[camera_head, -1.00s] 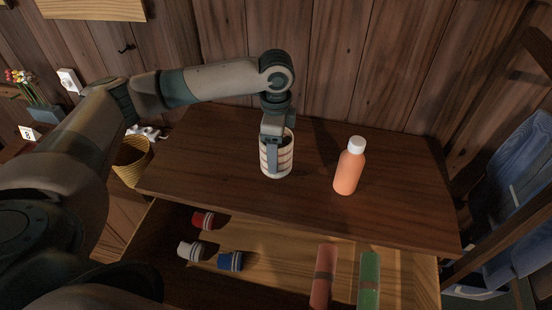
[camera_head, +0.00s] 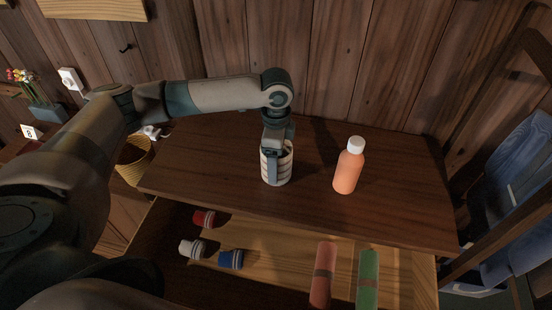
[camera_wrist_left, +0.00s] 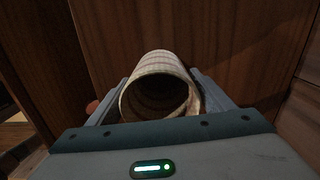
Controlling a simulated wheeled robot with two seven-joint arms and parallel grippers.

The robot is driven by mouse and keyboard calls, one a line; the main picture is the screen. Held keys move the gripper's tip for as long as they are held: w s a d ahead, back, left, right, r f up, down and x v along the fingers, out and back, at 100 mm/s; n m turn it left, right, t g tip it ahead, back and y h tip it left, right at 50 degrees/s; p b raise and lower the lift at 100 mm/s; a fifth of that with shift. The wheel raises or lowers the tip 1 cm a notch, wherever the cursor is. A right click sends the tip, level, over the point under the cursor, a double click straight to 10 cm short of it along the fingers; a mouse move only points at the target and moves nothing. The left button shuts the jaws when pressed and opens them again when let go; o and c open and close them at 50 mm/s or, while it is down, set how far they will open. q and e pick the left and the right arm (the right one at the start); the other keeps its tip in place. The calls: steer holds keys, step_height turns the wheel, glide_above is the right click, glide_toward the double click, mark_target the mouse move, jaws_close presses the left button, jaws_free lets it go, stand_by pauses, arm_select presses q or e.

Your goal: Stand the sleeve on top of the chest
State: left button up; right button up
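The sleeve (camera_head: 283,167), a cream ribbed hollow cylinder, is upright at the middle of the chest top (camera_head: 215,160). My right gripper is not in view.
An orange bottle (camera_head: 348,172) with a white cap stands right of the sleeve. Below the top, an open drawer (camera_head: 285,262) holds red, white and blue small cups, a red roll (camera_head: 322,285) and a green roll (camera_head: 368,280). A wood-plank wall stands behind.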

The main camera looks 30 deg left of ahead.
arm_select(q)
steer(key=shift+o, duration=0.2)
steer(key=shift+r, duration=0.1)
steer(key=shift+r+b, duration=0.35)
steer(key=shift+r, duration=0.2)
step_height(320, 180, up, 11)
steer(key=b, duration=0.2)
steer(key=shift+b, duration=0.4)
steer(key=shift+w, duration=0.1)
